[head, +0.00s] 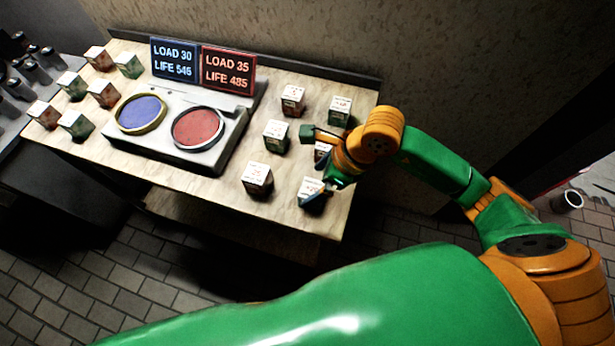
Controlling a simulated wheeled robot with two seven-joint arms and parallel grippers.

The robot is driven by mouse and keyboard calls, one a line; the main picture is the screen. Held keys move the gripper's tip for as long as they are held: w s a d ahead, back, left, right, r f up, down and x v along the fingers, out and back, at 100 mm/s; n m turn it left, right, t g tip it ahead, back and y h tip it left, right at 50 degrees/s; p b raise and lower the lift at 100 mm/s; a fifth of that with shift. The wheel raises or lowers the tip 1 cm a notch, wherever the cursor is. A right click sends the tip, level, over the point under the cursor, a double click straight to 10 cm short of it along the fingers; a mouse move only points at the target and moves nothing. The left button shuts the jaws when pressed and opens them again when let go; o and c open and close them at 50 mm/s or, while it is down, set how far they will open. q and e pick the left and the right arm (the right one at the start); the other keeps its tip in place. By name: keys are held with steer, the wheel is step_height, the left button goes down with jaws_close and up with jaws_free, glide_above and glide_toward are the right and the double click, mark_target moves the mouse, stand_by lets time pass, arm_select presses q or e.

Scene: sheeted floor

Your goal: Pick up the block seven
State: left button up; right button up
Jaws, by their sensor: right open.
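Several small blocks with white tops and red or green sides stand on the wooden table. On the right are a back red block (292,100), a back green block (339,111), a middle green block (276,136), a front red block (257,179) and a front green block (312,191). Another block (322,150) is partly hidden by my right gripper. Their markings are too small to read, so I cannot tell which is seven. My right gripper (308,162) is open, its fingers spread around or above the partly hidden block. My left gripper is out of view.
A grey scale with a blue pan (141,113) and a red pan (198,128) stands mid-table. Behind it are a blue display (173,60) and a red display (228,70). More blocks (103,94) stand at the left. A wall rises behind the table (190,181).

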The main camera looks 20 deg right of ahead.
mark_target(307, 193)
steer(key=shift+w+d+f+h, duration=0.15)
steer(key=shift+d+f+h, duration=0.15)
steer(key=shift+d+f, duration=0.05)
steer(key=shift+s+a+f+p, duration=0.2)
steer(key=shift+a+f+p, duration=0.2)
steer(key=shift+f+p, duration=0.05)
steer(key=shift+s+a+f+p, duration=0.2)
steer(key=shift+a+f+p, duration=0.2)
steer(key=shift+f, duration=0.05)
steer(key=x, duration=0.4)
steer(key=shift+w+d, duration=0.1)
steer(key=shift+w, duration=0.2)
steer(key=shift+r, duration=0.1)
steer(key=c, duration=1)
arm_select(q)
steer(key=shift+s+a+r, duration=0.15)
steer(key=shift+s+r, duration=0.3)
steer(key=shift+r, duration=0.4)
arm_select(e)
jaws_close()
